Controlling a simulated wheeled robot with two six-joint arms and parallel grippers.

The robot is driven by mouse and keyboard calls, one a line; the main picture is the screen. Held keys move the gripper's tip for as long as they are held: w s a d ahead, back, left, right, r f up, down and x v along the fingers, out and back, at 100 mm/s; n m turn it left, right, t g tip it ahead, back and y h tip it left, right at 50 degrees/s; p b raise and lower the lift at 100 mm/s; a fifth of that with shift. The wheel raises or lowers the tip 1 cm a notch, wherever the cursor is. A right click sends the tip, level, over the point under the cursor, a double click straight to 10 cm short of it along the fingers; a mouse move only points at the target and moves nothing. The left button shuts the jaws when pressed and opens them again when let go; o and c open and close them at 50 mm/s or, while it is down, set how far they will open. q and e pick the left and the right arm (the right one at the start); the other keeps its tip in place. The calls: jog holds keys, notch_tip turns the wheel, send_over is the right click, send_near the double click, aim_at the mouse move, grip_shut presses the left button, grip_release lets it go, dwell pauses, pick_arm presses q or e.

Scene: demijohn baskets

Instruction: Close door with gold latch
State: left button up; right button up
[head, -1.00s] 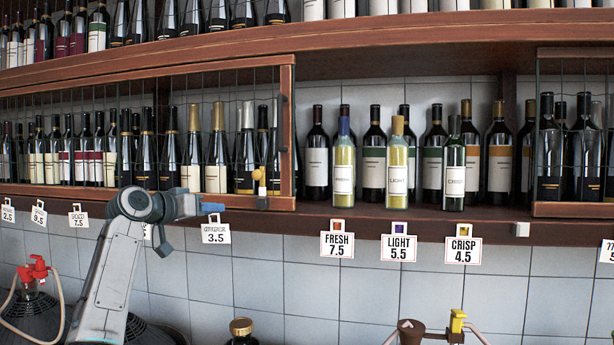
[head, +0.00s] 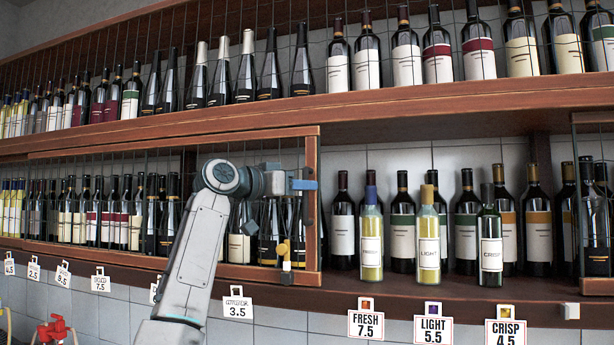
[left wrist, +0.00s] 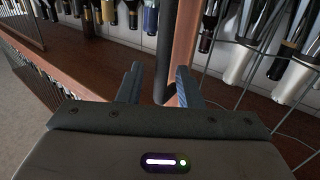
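The door (head: 312,150) is a wood-framed wire mesh panel in front of the left part of the middle shelf. A small gold latch (head: 283,248) sits near its lower right corner. My left gripper (head: 304,184) is at the door's right upright, above the latch. In the left wrist view, its fingers (left wrist: 158,84) are apart, with a dark vertical handle bar (left wrist: 165,45) running between them. The wooden upright (left wrist: 186,40) is close to the right finger. Whether the fingers touch the bar cannot be told. My right gripper is not in view.
Right of the door the shelf is open, with a yellow FRESH bottle (head: 371,240), a yellow LIGHT bottle (head: 429,245) and a CRISP bottle (head: 490,245) near the front. Another mesh panel (head: 590,140) stands at far right. Price tags hang below the shelf edge.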

pick_arm(q)
jog(key=shift+p+x, duration=0.3)
jog(key=shift+x, duration=0.6)
jog(key=shift+c, duration=0.2)
grip_shut()
jog(key=shift+f, duration=0.1)
